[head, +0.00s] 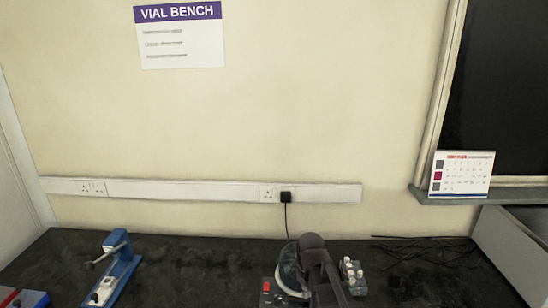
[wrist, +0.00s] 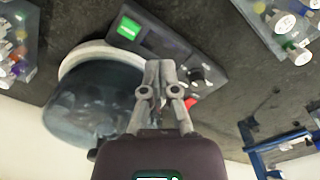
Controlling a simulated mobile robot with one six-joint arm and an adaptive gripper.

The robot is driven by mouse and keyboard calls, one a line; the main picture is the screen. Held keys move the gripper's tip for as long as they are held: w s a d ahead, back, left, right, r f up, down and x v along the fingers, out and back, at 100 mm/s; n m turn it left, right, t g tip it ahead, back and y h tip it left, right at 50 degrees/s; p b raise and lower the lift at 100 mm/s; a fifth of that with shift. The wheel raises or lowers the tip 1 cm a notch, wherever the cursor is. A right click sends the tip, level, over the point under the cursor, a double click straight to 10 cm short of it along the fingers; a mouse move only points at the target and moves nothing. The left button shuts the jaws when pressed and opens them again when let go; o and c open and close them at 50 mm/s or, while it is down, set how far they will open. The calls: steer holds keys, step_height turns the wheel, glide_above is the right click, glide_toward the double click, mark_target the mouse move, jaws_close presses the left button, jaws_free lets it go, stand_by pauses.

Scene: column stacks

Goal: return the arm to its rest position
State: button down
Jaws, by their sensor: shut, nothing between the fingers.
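In the wrist view my gripper (wrist: 158,88) is shut with nothing between its fingers. Its fingers show in front of a grey device with a round, see-through bowl (wrist: 90,100), a green button and a red button. I cannot tell from this view how far the fingers are from the device. In the head view my arm (head: 318,265) stands at the bottom middle, over the same device (head: 290,270), and hides part of it. The fingertips are hidden in the head view.
A blue stand with a lever (head: 118,265) is on the dark bench at left. Black cables (head: 425,247) lie at the back right. The bench between stand and device is clear.

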steer(key=s+d+m, duration=0.6)
steer(key=d+m, duration=0.1)
steer(key=shift+s+d+r, duration=0.15)
steer(key=shift+s, duration=0.1)
stand_by(1.0)
